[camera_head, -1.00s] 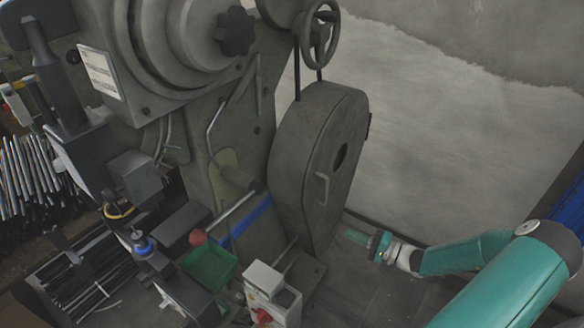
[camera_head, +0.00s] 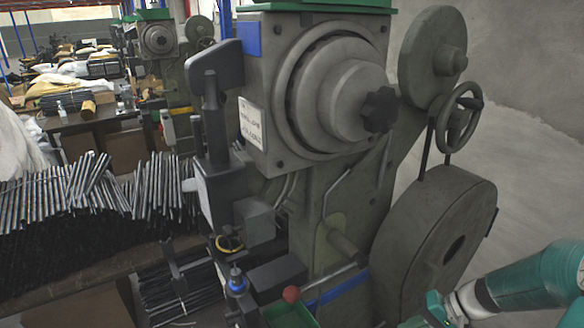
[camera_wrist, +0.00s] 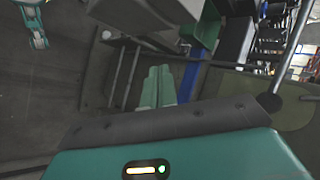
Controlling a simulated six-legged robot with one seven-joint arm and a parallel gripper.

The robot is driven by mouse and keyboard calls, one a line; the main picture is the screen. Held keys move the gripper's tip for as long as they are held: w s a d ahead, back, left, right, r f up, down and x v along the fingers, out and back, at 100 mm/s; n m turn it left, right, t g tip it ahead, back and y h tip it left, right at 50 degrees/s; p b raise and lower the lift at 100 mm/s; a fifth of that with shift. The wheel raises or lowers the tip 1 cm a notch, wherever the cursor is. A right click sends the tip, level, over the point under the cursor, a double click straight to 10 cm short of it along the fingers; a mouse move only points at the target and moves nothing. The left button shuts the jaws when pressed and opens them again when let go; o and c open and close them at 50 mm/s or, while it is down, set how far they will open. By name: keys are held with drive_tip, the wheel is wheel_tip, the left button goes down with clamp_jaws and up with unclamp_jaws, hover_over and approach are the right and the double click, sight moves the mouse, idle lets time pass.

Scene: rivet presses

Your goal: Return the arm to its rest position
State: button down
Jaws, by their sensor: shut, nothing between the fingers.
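My teal arm enters the head view at the lower right, with its wrist low beside the press's large grey wheel housing (camera_head: 435,255). My gripper shows in the wrist view as two pale green fingers (camera_wrist: 159,80) side by side, shut with nothing between them. In the head view its end is at the bottom edge, and the fingertips are cut off or too unclear to make out. Whether the gripper touches the press cannot be told.
The grey-green rivet press (camera_head: 335,85) fills the middle, with a handwheel (camera_head: 458,118) and a green bin (camera_head: 290,314) at its foot. Metal rods (camera_head: 95,190) are heaped at left. More benches and presses stand behind. A pale wall (camera_head: 545,130) is at right.

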drive_tip(key=s+a+r+n+t+h, duration=0.1)
drive_tip(key=s+a+r+h, duration=0.3)
drive_tip(key=r, duration=0.6)
drive_tip(key=s+a+r+n+t+h, duration=0.2)
drive_tip(key=s+a+r+h, duration=0.2)
drive_tip(key=s+a+r, duration=0.4)
wheel_tip(320, 180, up, 3)
drive_tip(key=shift+s+a+f+t+h, duration=0.1)
drive_tip(key=shift+s+a+t+h, duration=0.1)
drive_tip(key=shift+t+h, duration=0.15)
